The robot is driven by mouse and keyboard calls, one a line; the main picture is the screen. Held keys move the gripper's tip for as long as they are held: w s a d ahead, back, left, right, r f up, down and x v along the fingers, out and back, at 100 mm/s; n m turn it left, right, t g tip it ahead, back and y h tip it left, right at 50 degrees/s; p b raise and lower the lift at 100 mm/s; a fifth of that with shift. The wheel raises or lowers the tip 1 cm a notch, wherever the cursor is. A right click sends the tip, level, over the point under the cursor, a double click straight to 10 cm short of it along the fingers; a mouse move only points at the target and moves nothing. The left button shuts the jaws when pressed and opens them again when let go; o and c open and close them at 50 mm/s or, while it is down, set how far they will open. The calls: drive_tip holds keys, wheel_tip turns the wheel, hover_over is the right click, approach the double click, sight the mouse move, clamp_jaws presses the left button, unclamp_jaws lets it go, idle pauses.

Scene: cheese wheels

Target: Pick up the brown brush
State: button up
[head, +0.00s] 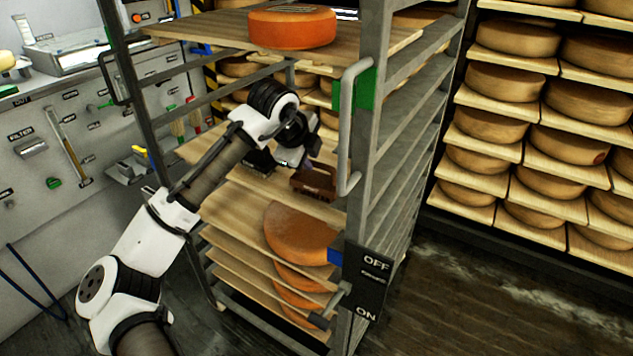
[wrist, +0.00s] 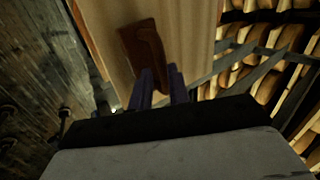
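The brown brush (head: 316,183) lies on a wooden shelf board (head: 250,180) in the metal rack. In the wrist view the brush (wrist: 143,44) lies just beyond the fingertips, at a slight tilt, with its near end partly hidden by the fingers. My gripper (head: 300,163) is inside the rack, right beside and above the brush. In the wrist view its two dark purple fingers (wrist: 160,70) are apart with a narrow gap. I cannot tell whether they touch the brush.
The rack's grey upright and handle (head: 352,125) stand close to the right of my gripper. A board with an orange cheese wheel (head: 292,28) is above. More cheese wheels (head: 300,235) lie on boards below. A tool wall (head: 60,140) is at left.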

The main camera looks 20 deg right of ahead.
sight(314, 163)
drive_tip(key=shift+p+x, duration=0.4)
drive_tip(key=shift+x, duration=2)
drive_tip(key=shift+s+d, duration=0.1)
clamp_jaws()
drive_tip(key=shift+r, duration=0.1)
